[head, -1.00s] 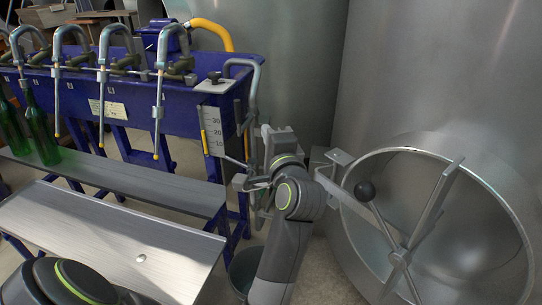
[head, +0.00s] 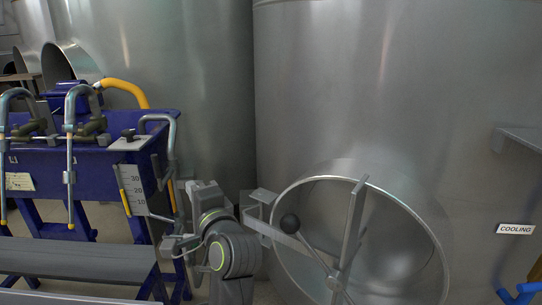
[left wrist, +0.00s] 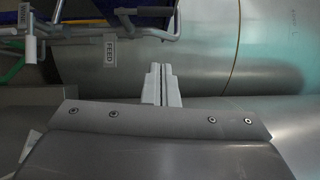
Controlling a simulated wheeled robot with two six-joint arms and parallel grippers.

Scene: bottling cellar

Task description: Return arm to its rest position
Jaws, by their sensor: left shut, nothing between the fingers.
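My left arm rises from the bottom of the head view. Its gripper (head: 172,246) is in front of the right end of the blue filling machine (head: 105,170), left of the round tank door. Whether it touches anything there cannot be told. In the left wrist view the two pale fingers (left wrist: 162,85) are together with nothing between them. They point towards bare steel surfaces. My right gripper is in neither current view.
A grey bench (head: 75,262) is at lower left. A COOLING sign (head: 515,229) and blue valve handle (head: 522,292) are at far right.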

